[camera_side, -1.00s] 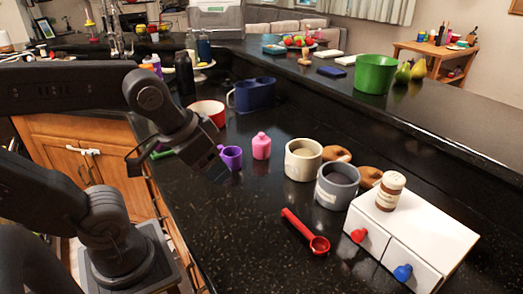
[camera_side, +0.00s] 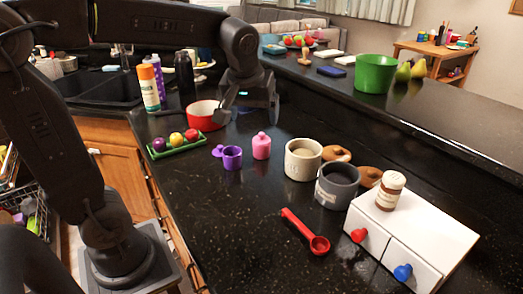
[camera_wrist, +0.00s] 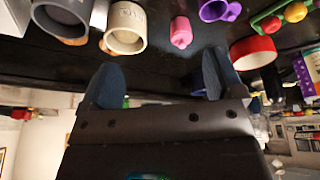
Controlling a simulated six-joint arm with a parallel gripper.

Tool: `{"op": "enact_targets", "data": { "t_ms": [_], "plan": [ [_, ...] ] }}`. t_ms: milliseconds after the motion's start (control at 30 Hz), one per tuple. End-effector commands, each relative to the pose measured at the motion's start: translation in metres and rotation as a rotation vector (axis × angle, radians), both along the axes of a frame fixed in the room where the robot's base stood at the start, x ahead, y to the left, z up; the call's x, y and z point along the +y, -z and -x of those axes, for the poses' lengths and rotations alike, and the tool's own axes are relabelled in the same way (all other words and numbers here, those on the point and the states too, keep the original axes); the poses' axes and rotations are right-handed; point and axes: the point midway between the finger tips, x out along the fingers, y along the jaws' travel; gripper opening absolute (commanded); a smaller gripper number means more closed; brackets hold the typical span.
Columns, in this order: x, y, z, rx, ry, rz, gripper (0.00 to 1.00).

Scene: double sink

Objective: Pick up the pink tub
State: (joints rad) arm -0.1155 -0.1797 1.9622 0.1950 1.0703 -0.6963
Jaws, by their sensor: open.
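The pink tub (camera_side: 262,147) stands upright on the black counter, between the purple cup (camera_side: 232,158) and the cream mug (camera_side: 302,160). My gripper (camera_side: 250,112) is behind the tub in the side view, above the counter, apart from it. The wrist view shows the two dark fingers of my gripper (camera_wrist: 160,85) spread wide with nothing between them. The pink tub (camera_wrist: 181,33) lies beyond the fingertips there, near the top and a little right of centre.
A grey mug (camera_side: 337,186), a white drawer box (camera_side: 420,225) with a spice jar on top, and a red scoop (camera_side: 307,232) are to the right. A red bowl (camera_side: 203,117) and a green tray (camera_side: 172,148) are to the left. The front counter is mostly clear.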

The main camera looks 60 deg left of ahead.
Motion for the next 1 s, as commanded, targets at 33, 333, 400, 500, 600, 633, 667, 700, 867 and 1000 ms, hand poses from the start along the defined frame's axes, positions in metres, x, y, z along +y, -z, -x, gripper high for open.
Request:
{"op": "enact_targets", "data": {
  "t_ms": [33,333,400,500,600,633,667,700,867,1000],
  "plan": [
    [0.013,0.004,-0.02,0.017,-0.093,-0.001,0.87],
    [0.086,0.038,-0.107,0.028,-0.637,-0.036,0.87],
    [0.097,0.047,-0.118,0.021,-0.719,-0.047,0.87],
    [0.109,0.055,-0.128,0.013,-0.797,-0.059,0.87],
    [0.114,0.06,-0.131,0.01,-0.832,-0.064,0.87],
    [0.115,0.063,-0.132,0.01,-0.837,-0.064,0.87],
    [0.117,0.066,-0.132,0.011,-0.839,-0.065,0.87],
    [0.119,0.072,-0.132,0.011,-0.84,-0.065,0.87],
    [0.131,0.101,-0.131,0.012,-0.838,-0.065,0.87],
    [0.14,0.123,-0.131,0.011,-0.837,-0.064,0.87]
  ]
}}
